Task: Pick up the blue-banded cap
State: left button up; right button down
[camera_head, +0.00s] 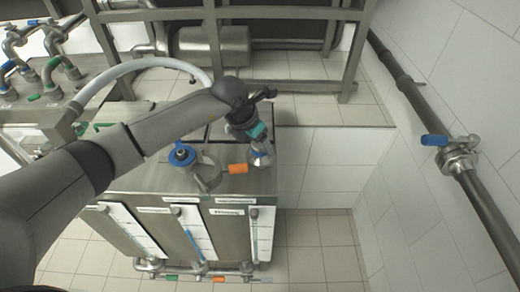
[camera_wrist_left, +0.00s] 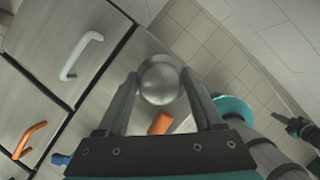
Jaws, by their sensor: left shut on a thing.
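The blue-banded cap (camera_head: 182,155) sits upright on the steel filler's top, left of my left gripper. A small blue part (camera_wrist_left: 60,159) at the lower left of the left wrist view may belong to it, but I cannot tell. My left gripper (camera_head: 260,146) is over the right part of the filler top and points down. It is shut on a shiny silver rounded piece (camera_head: 262,157). In the left wrist view, the fingers (camera_wrist_left: 160,92) stand on both sides of this silver piece (camera_wrist_left: 160,80). No blue band shows on it. My right gripper is not in view.
An orange handle (camera_head: 238,168) and a steel fitting (camera_head: 207,180) lie between the cap and the silver piece. The steel filler (camera_head: 150,178) has pipes along its front bottom. A wall pipe with a blue-handled valve (camera_head: 436,140) is at the right.

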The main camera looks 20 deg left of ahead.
pick_arm(q)
grip_shut()
dwell(0.5)
